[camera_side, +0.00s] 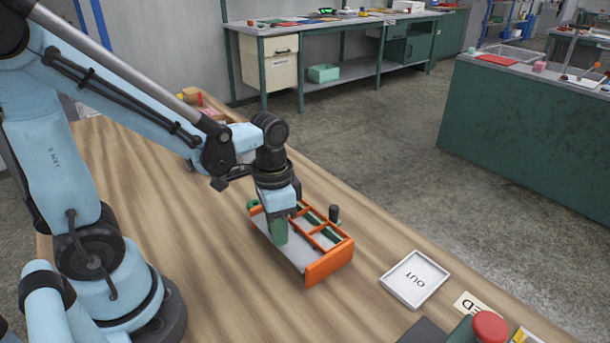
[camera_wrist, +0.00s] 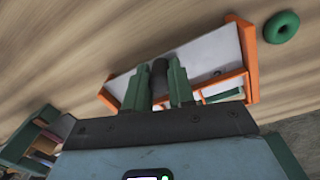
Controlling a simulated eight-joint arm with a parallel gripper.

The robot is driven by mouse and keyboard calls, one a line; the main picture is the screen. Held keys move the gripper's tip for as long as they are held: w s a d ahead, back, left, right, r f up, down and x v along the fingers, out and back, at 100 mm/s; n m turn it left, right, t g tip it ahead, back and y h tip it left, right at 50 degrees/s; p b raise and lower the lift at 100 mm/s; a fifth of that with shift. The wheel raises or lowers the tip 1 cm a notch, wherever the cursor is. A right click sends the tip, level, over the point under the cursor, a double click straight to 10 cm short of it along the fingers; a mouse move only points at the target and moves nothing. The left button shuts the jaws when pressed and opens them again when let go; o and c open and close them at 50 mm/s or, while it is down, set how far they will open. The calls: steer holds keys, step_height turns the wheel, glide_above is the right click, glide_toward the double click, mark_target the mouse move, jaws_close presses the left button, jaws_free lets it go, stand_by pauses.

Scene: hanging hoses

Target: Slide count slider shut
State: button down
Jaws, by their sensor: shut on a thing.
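The orange-framed box (camera_side: 330,265) lies on the wooden bench. A flat grey panel, seemingly the count slider (camera_side: 296,250), covers its near side. Orange-divided compartments (camera_side: 322,228) show uncovered on the far side. My gripper (camera_side: 279,236) points down over the grey panel. In the wrist view, the green fingers of my gripper (camera_wrist: 157,86) are closed on a dark upright knob (camera_wrist: 159,72) on the panel. The grey panel (camera_wrist: 205,55) and the orange end wall (camera_wrist: 247,60) also show there. My fingers and wrist hide the knob in the side view and part of the compartments in the wrist view.
A dark post (camera_side: 334,213) stands at the box's far edge. A green ring (camera_wrist: 282,27) lies beside one end. A white OUT tray (camera_side: 415,279) and a red button (camera_side: 490,326) are to the right. The bench left of the box is clear.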

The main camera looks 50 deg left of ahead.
steer(key=c, duration=1)
jaws_free()
steer(key=shift+o, duration=0.2)
step_height(320, 180, up, 12)
steer(key=shift+a, duration=0.25)
